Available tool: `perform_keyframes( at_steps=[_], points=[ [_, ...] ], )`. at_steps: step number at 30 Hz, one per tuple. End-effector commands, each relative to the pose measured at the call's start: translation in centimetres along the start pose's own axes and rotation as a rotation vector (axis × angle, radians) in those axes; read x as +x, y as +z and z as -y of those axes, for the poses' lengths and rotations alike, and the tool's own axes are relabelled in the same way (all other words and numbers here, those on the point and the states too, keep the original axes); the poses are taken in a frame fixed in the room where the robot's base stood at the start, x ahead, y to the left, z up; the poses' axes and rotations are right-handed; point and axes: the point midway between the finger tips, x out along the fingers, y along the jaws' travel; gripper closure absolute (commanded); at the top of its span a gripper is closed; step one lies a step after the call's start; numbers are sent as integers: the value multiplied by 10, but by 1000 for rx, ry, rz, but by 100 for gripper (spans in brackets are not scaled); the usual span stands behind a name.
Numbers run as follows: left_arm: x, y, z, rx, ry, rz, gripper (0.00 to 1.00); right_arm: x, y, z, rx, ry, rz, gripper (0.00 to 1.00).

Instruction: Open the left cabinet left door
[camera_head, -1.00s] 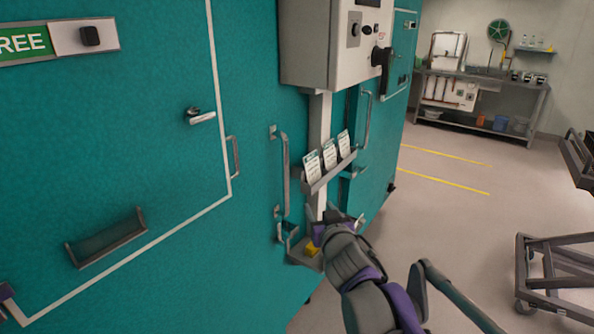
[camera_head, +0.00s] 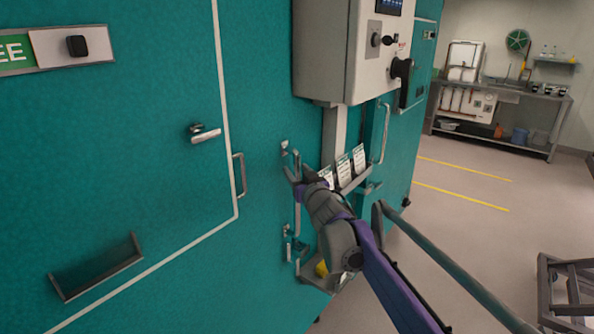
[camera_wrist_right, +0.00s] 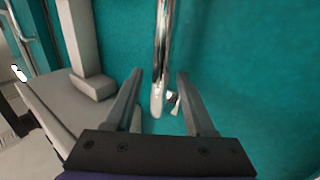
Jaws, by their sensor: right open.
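A teal cabinet front (camera_head: 120,180) fills the left and middle of the head view, and its doors look shut. A long vertical metal handle (camera_head: 297,218) is on it, left of the grey control box. My right gripper (camera_head: 297,178) is open at the upper part of this handle. In the right wrist view, the shiny handle bar (camera_wrist_right: 162,50) stands between the two open fingers (camera_wrist_right: 160,78), with a gap on each side. The gripper hides part of the handle in the head view. My left gripper is out of view.
A control box (camera_head: 345,50) juts out above my right arm. A card rack (camera_head: 355,180) and a small shelf with a yellow item (camera_head: 321,268) are close beside the arm. A cart (camera_head: 570,290) stands at the lower right.

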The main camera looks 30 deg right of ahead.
Motion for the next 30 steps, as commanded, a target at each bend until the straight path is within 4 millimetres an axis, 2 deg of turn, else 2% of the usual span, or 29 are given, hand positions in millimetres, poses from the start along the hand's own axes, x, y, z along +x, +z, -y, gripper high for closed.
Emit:
perform_keyframes(
  at_steps=[11,20,30],
  points=[
    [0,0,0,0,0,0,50,6,0,0,-1,0,0,45],
    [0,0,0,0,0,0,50,6,0,0,-1,0,0,100],
    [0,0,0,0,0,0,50,5,0,0,-1,0,0,100]
  ],
)
